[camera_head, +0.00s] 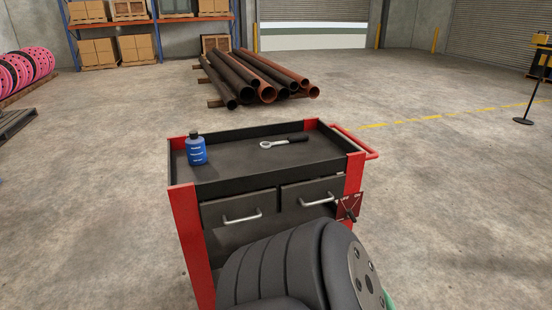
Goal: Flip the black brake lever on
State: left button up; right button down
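A red tool cart (185,235) with a dark top tray stands in front of me. At its right front corner is a small red plate (355,200). A slim black lever-like part (349,213) sits at a slant against this plate. It is too small to tell its on or off position, or to be sure that it is the brake lever. Neither of my grippers can be made out, so their distance from the lever does not show. The cart's wheels are hidden.
A blue bottle (196,149) and a ratchet-like tool (284,141) are on the cart's tray. A red handle (358,144) juts out at the right. A large dark ribbed shape with a bolted end face covers the cart's lower front.

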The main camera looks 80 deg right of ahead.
aim_at(350, 215)
jog(key=z, duration=2.4)
